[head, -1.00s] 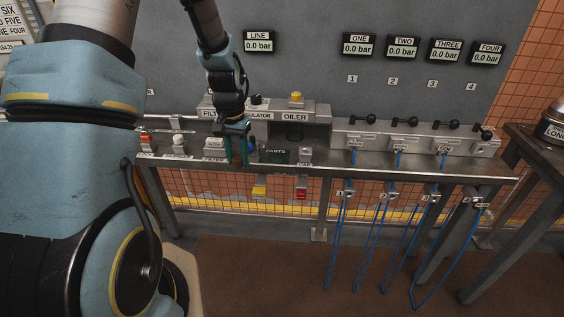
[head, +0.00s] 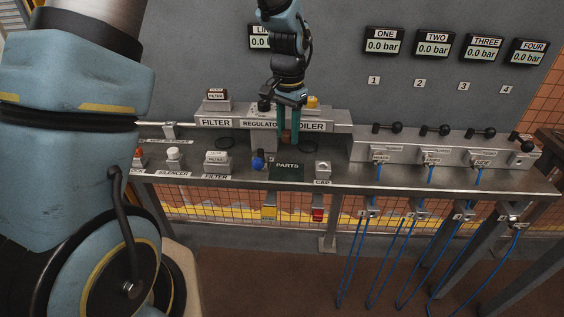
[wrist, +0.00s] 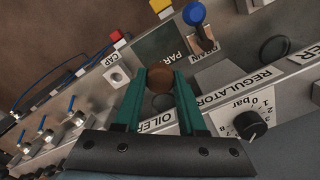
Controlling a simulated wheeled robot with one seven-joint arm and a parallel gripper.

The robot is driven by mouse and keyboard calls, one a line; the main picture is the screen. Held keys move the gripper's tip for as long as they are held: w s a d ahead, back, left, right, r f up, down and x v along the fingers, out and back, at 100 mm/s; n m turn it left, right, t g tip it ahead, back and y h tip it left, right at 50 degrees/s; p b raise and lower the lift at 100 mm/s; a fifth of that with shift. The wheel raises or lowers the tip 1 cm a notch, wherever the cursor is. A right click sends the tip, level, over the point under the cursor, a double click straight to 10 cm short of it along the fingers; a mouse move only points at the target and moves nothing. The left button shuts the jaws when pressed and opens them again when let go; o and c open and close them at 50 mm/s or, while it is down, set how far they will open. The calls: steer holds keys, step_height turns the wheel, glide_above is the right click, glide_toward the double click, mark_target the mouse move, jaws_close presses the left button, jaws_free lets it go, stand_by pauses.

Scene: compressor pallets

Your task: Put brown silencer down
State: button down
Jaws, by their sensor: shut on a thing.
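The brown silencer (wrist: 160,79) shows between the fingertips in the wrist view, held by my gripper (wrist: 160,73). In the head view my gripper (head: 288,142) hangs with its teal fingers pointing down, in front of the regulator and oiler labels and just behind the dark green parts mat (head: 286,173). The silencer cannot be made out there. In the wrist view the parts mat (wrist: 160,47) lies just past the fingertips and looks bare where visible. The silencer label (head: 173,174) is on the bench's front edge at left, with a white-topped fitting (head: 174,157) behind it.
A blue drain knob (head: 257,163) stands just left of the mat, and a cap fitting (head: 323,169) just right of it. The filter block (head: 217,158) stands further left. The valve manifold (head: 440,150) with blue hoses fills the right of the bench.

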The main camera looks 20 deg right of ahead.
mark_target(287, 172)
step_height(287, 172, down, 10)
steer(key=shift+r+p, duration=0.2)
steer(key=shift+p, duration=0.95)
steer(key=shift+f, duration=0.15)
steer(key=shift+c, duration=2.4)
jaws_free()
